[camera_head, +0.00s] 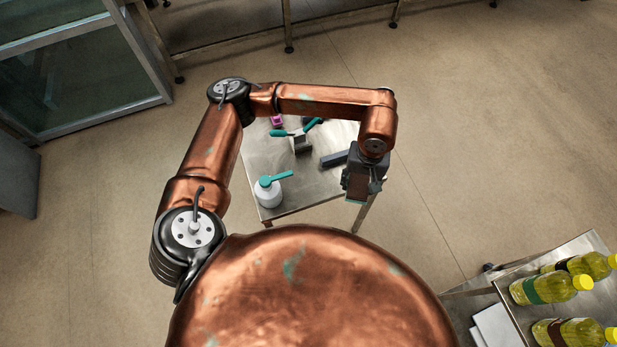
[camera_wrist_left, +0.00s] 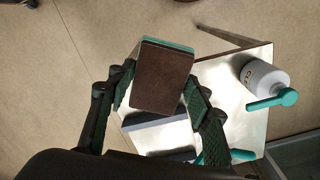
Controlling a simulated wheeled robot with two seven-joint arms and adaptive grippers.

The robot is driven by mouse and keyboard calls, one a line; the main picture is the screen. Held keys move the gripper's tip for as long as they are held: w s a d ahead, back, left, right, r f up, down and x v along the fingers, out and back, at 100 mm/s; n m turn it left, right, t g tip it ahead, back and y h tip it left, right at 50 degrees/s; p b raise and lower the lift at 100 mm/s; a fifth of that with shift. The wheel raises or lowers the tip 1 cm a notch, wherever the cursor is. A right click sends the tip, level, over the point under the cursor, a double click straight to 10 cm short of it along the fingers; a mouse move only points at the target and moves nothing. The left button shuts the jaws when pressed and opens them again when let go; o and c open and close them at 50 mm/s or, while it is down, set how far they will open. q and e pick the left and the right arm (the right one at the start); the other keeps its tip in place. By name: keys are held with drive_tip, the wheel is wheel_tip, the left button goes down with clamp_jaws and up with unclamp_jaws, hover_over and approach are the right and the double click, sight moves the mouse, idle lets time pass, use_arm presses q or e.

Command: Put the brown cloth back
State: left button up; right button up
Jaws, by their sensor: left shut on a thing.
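My left gripper (camera_head: 362,178) is shut on the brown cloth (camera_head: 355,188), at the right edge of the small steel table (camera_head: 295,202) in the head view. In the left wrist view the cloth (camera_wrist_left: 162,82) looks like a folded brown block with a teal edge, between the two dark fingers. It is held above the table (camera_wrist_left: 222,75). A dark grey bar-like divider (camera_head: 334,159) lies on the table beside the gripper. My right gripper is not in view.
On the table stand a white bottle with a teal top (camera_head: 268,192), a teal-handled tool (camera_head: 298,133) and a small pink item (camera_head: 277,121). The front middle of the table is bare. Yellow bottles (camera_head: 543,288) lie on another steel table at lower right.

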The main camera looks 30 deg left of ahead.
use_arm(q)
drive_tip(key=a+f+n, duration=0.5)
drive_tip(key=a+n, duration=0.1)
drive_tip(key=n, duration=0.2)
drive_tip(key=a+f+n, duration=0.5)
drive_tip(key=a+n, duration=0.1)
drive_tip(key=n, duration=0.2)
drive_tip(key=a+f+n+b, duration=0.1)
drive_tip(key=a+f+n, duration=0.5)
drive_tip(key=n, duration=0.2)
drive_tip(key=shift+w+a+f, duration=0.1)
drive_tip(key=shift+w+a, duration=0.15)
drive_tip(key=shift+w, duration=0.15)
drive_tip(key=shift+w+a+f, duration=0.1)
drive_tip(key=shift+a+f, duration=0.2)
drive_tip(key=shift+f, duration=0.05)
drive_tip(key=f, duration=0.3)
drive_tip(key=shift+a+f+p, duration=0.1)
drive_tip(key=shift+a+p, duration=0.1)
drive_tip(key=shift+p, duration=0.1)
drive_tip(key=shift+f, duration=0.2)
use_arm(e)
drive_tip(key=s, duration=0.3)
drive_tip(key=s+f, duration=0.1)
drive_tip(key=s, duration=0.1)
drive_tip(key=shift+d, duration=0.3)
